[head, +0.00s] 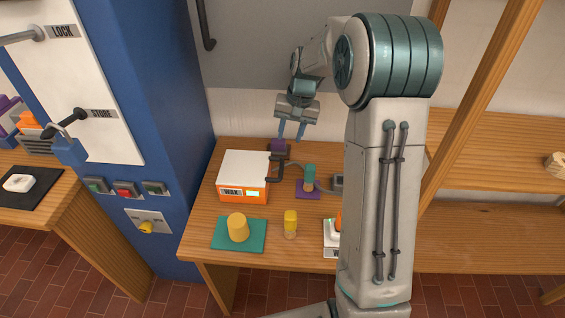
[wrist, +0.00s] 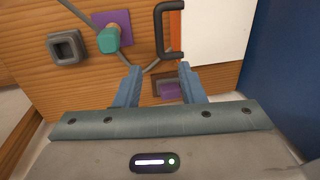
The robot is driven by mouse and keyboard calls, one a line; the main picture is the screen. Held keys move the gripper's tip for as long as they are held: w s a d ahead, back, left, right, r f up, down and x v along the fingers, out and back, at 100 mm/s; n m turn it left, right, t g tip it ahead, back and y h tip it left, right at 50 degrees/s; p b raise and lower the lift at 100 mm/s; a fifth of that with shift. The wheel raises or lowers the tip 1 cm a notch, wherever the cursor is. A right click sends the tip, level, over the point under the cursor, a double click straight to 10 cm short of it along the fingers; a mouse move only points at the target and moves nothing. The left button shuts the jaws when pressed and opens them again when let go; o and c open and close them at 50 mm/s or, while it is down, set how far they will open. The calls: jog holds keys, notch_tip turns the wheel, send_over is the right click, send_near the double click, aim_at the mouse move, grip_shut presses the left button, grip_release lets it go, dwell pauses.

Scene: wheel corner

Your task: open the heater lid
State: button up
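The heater (head: 243,190) is an orange box with a "WAX" label and a small lit display, standing on the wooden bench. Its white lid (head: 245,165) lies flat and looks closed. The lid also shows in the wrist view (wrist: 210,35). A dark bar handle (head: 274,165) stands on the lid's right side; in the wrist view the handle (wrist: 178,30) lies beyond my fingertips. My gripper (head: 291,136) points down, above and behind the handle. In the wrist view its blue fingers (wrist: 158,70) are apart with nothing between them.
A purple block in a dark holder (head: 279,146) is behind the handle. A teal-topped peg (head: 309,175) stands on a purple mat to the right. A blue cabinet (head: 180,100) rises at left.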

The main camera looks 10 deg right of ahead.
aim_at(281, 166)
jog(key=f, duration=0.4)
jog(key=a+f, duration=0.1)
jog(key=f, duration=0.3)
jog(key=a+f, duration=0.1)
jog(key=f, duration=0.3)
jog(key=shift+w+a+f+p, duration=0.1)
jog(key=shift+w+f+p, duration=0.05)
jog(key=shift+w+p, duration=0.15)
grip_shut()
